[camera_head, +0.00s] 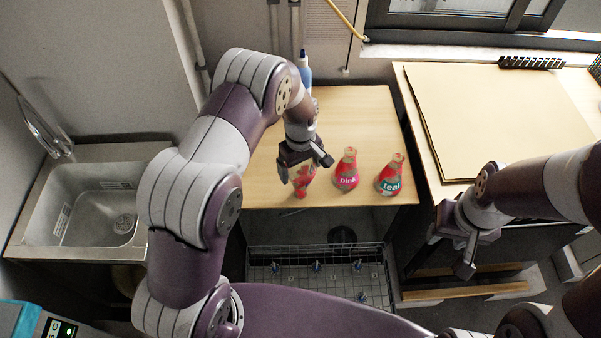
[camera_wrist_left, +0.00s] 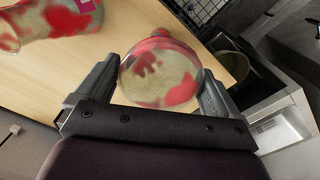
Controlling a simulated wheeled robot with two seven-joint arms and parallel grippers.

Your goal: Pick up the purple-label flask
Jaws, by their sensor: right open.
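A flask with red and greenish patches (camera_head: 302,180) stands near the table's front, under my left gripper (camera_head: 306,162). Its label is hidden, so I cannot confirm that it is the purple one. In the left wrist view the flask (camera_wrist_left: 160,75) sits between the two fingers of my left gripper (camera_wrist_left: 160,88). The fingers are close to its sides; I cannot tell whether they press on it. To its right stand a pink-label flask (camera_head: 346,170) and a teal-label flask (camera_head: 391,176), both upright. My right gripper (camera_head: 458,250) is open and empty, off to the right.
The wooden table (camera_head: 365,110) is mostly clear behind the flasks. A blue-and-white bottle (camera_head: 305,72) stands at its back. A wire rack (camera_head: 318,272) lies below the front edge. A sink (camera_head: 88,208) is at left, a second worktop (camera_head: 500,115) at right.

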